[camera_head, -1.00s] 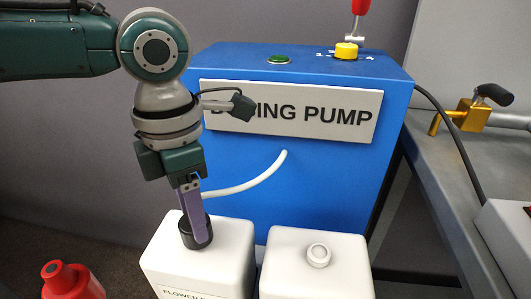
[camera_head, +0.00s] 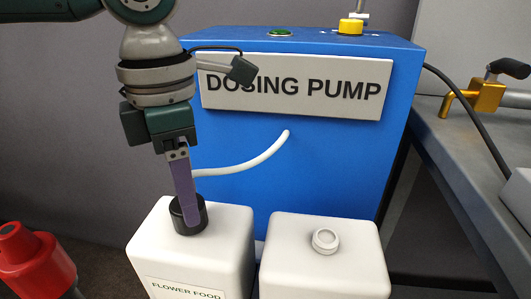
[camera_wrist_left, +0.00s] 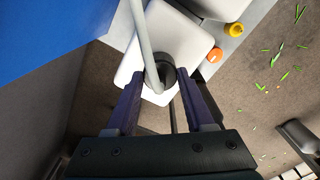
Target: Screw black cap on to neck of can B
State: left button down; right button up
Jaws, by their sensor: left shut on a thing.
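A black cap (camera_head: 188,216) sits at the top of the left white can (camera_head: 222,232), labelled "FLOWER FOOD"; the rest of its label is cut off. My left gripper (camera_head: 190,210) points down and its purple fingers are shut on the cap. In the left wrist view, the cap (camera_wrist_left: 163,74) shows between the two fingers, over the white can (camera_wrist_left: 178,42). The neck under the cap is hidden, so I cannot tell how far it is threaded. The right white can (camera_head: 345,262) has a bare white neck (camera_head: 325,241). Neither can's letter is readable. My right gripper is not in view.
The blue dosing pump (camera_head: 330,165) stands close behind the cans, its white hose (camera_head: 245,165) reaching toward my left gripper. A red container (camera_head: 35,262) is at lower left. A grey bench (camera_head: 470,170) with a brass fitting (camera_head: 485,95) is at right.

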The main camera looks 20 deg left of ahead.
pick_arm(q)
jog(key=shift+c, duration=1)
grip_release()
jog(key=shift+r+p, duration=0.2)
jog(key=shift+p, duration=0.25)
jog(key=n+p, duration=0.6)
jog(key=n, duration=0.1)
jog(key=shift+r+n+p, duration=0.1)
jog(key=shift+n+p, duration=0.2)
jog(key=shift+n, duration=0.5)
jog(key=shift+f+n, duration=0.3)
